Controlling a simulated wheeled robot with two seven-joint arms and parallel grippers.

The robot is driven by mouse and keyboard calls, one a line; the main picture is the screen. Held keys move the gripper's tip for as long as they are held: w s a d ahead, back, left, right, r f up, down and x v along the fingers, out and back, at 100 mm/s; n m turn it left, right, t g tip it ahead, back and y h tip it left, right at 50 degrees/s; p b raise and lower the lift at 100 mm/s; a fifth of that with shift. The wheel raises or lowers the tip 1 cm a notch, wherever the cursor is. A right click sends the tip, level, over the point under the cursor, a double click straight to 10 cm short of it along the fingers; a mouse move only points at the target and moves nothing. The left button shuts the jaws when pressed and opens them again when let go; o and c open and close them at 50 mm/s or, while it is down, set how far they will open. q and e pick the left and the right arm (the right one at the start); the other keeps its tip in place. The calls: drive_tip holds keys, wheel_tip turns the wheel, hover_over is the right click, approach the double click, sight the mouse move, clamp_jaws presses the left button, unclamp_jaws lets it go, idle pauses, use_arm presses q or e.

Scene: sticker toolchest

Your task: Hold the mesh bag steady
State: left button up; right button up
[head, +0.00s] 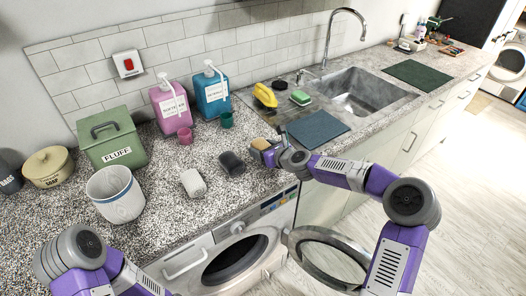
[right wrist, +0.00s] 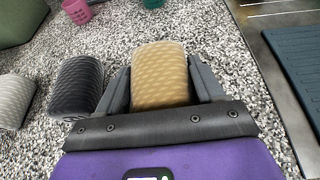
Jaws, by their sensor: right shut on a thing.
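A tan mesh bag (right wrist: 159,68) sits between the two fingers of my right gripper (right wrist: 160,84), which is shut on its sides. In the head view the same tan bag (head: 258,144) is small and partly hidden by the right gripper (head: 267,152), over the counter near its front edge. I cannot tell whether it touches the counter. A dark grey mesh bag (head: 232,164) lies just left of it, and a white mesh bag (head: 193,182) lies further left. My left arm shows at the lower left of the head view, but its gripper is out of view.
A blue mat (head: 318,130) lies right of the gripper, before the sink (head: 362,92). A white basket (head: 117,194), green FLUFF box (head: 111,140), pink dispenser (head: 171,108) and blue dispenser (head: 211,92) stand behind and left. The washer door (head: 326,262) hangs open below.

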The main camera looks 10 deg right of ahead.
sight(263, 144)
wheel_tip(263, 144, up, 8)
drive_tip(key=shift+r+p, duration=0.15)
drive_tip(key=shift+p, duration=1.1)
